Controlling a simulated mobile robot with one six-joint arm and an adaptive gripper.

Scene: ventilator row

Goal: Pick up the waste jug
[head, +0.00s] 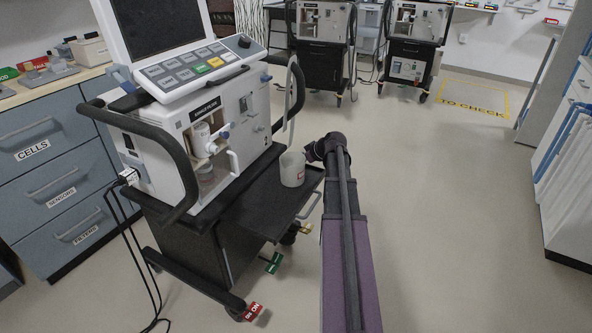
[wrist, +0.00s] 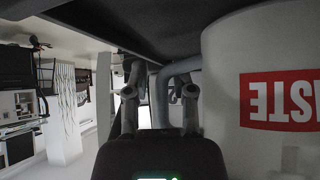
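The waste jug (head: 292,170) is a pale, off-white container with a red label, standing on the dark side shelf (head: 262,205) of the near ventilator cart. In the wrist view the jug (wrist: 225,100) fills the right side, its red label upside down. My gripper (wrist: 159,95) is open, with one finger on each side of the jug's grey curved handle (wrist: 163,90). I cannot tell whether either finger touches the handle. In the head view my gripper (head: 313,153) is just right of the jug, mostly hidden by my wrist.
A ventilator (head: 205,145) stands on the cart left of the jug, with a pale hose (head: 291,100) rising behind the jug. Labelled drawers (head: 50,170) are at left. Two more ventilator carts (head: 320,65) stand at the back. The floor to the right is clear.

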